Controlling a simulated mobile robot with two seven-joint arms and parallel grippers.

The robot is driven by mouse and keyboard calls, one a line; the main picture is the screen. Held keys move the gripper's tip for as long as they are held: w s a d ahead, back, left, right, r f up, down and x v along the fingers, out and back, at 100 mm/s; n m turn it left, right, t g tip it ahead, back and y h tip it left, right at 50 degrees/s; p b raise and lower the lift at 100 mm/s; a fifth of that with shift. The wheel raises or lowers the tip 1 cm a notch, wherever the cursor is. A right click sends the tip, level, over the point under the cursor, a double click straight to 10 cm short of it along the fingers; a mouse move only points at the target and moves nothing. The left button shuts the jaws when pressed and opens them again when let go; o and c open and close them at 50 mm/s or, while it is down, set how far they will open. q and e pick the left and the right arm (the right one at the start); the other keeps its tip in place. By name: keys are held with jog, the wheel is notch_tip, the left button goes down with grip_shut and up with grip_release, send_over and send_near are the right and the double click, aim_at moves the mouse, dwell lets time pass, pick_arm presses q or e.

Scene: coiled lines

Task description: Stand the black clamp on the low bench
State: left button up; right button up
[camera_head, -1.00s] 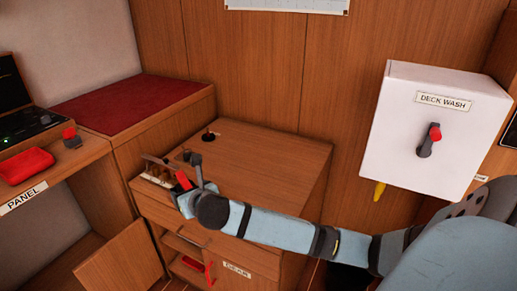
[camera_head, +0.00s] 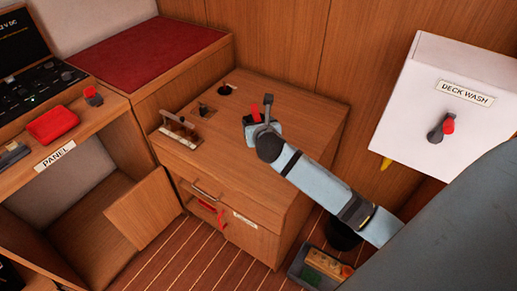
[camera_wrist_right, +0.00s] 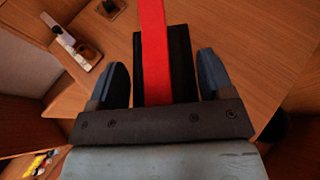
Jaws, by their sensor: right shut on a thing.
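My right gripper (camera_head: 262,122) is shut on a black block with a red bar, which looks like the black clamp (camera_wrist_right: 180,65). In the right wrist view the clamp sits between the two dark fingers, with the red bar running up its middle. In the head view its red bar (camera_head: 255,111) shows beside a finger, over the wooden cabinet top (camera_head: 290,115). I cannot tell whether the clamp touches that top. A low bench with a red top (camera_head: 150,55) stands at the back left; I cannot tell if it is the task's bench. My left gripper is not in view.
A white deck wash box (camera_head: 450,125) is at right. A door (camera_head: 142,207) hangs open below; a bin (camera_head: 318,268) stands on the floor.

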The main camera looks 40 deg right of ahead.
jog(key=b, duration=0.2)
send_over(258, 163)
notch_tip(258, 163, down, 10)
jog(key=shift+d+r, duration=0.1)
notch_tip(258, 163, down, 4)
jog(key=shift+r+b, duration=0.2)
jog(key=shift+b, duration=0.45)
jog(key=shift+f, duration=0.35)
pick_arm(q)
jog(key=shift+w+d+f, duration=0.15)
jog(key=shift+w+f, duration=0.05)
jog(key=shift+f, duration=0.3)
pick_arm(e)
jog(key=o, duration=0.9)
jog(key=shift+f, duration=0.25)
jog(key=shift+c, duration=0.2)
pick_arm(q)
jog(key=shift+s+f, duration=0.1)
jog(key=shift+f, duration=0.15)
pick_arm(e)
jog(key=o, duration=0.4)
jog(key=shift+o, duration=0.2)
jog(key=shift+r, duration=0.15)
